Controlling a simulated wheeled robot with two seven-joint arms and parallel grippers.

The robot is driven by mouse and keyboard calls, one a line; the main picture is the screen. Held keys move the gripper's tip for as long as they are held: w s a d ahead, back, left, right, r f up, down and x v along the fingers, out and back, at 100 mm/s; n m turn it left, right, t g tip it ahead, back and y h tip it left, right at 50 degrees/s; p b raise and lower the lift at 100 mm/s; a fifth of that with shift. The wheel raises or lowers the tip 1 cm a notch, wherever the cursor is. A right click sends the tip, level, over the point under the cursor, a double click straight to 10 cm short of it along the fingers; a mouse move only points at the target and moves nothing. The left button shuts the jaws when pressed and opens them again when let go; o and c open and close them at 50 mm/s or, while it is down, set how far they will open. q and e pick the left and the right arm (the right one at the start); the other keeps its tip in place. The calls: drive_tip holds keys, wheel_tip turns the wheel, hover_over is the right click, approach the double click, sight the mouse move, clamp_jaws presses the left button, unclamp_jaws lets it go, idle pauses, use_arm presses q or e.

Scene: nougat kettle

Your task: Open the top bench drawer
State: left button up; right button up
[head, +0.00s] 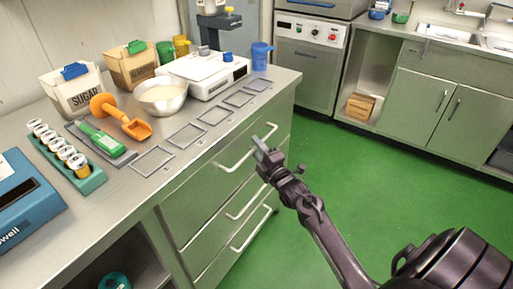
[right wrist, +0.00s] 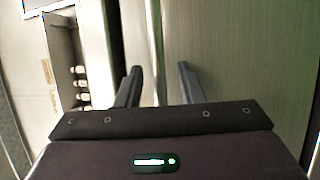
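The top bench drawer (head: 202,188) is the upper of the drawer fronts below the steel worktop and looks closed. Its pale bar handle (head: 236,162) runs along the front. My right gripper (head: 264,146) is at the far right part of this handle. In the right wrist view its two dark fingers (right wrist: 159,84) are apart, with the handle bar (right wrist: 158,40) running between them. I cannot tell whether either finger touches the bar. My left gripper is not in view.
Two lower drawers have similar handles (head: 248,202) (head: 252,230). The worktop holds a scale (head: 210,75), a metal bowl (head: 162,98), an orange scoop (head: 136,128), a sugar bin (head: 78,92) and a teal vial rack (head: 88,181). The green floor (head: 350,170) in front of the drawers is clear.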

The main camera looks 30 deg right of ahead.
drive_tip(key=shift+w, duration=0.15)
drive_tip(key=shift+c, duration=0.4)
clamp_jaws()
